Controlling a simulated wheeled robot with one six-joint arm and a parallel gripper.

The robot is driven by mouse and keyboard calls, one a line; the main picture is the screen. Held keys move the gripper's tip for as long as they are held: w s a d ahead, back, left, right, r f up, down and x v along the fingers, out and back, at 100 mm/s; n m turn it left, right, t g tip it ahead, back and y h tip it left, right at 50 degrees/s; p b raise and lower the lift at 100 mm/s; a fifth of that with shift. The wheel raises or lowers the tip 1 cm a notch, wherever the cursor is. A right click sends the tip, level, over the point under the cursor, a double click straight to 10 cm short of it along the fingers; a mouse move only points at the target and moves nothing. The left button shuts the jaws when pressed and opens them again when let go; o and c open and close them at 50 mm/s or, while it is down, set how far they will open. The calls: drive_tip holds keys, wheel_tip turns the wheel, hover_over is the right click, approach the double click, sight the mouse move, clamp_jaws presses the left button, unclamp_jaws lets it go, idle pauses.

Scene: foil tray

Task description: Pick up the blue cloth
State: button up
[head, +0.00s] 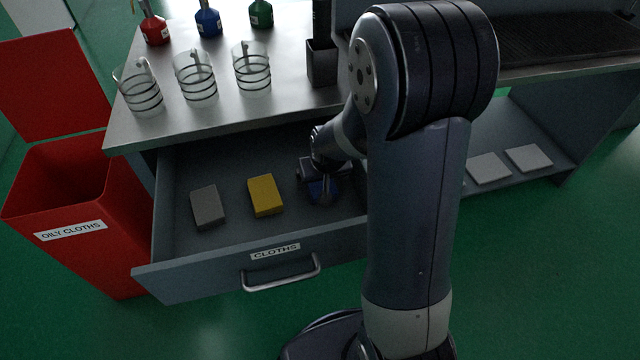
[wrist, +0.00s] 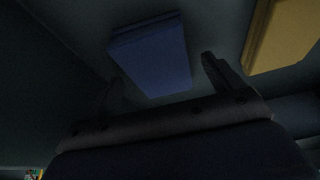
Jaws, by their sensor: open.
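The blue cloth (wrist: 150,55) is a folded block lying in the open drawer. In the head view only part of the blue cloth (head: 322,190) shows, beneath my gripper (head: 322,196). In the wrist view the cloth lies just ahead of my gripper (wrist: 160,75), between the lines of its two fingers. The fingers are apart with nothing seen held between them. The wrist view is dark, so I cannot tell how high the fingers are above the cloth.
A yellow cloth (head: 265,195) and a grey cloth (head: 208,207) lie left of the blue one in the drawer (head: 235,265). A red bin (head: 120,235) stands at left. Glass beakers (head: 196,78) and bottles (head: 208,22) stand on the bench above.

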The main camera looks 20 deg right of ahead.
drive_tip(key=shift+w+f, duration=0.15)
drive_tip(key=shift+f, duration=0.3)
drive_tip(key=c, duration=1.1)
drive_tip(key=shift+o, duration=0.2)
drive_tip(key=shift+r, duration=0.1)
wheel_tip(320, 180, up, 10)
drive_tip(key=p, duration=0.2)
drive_tip(key=shift+p, duration=0.3)
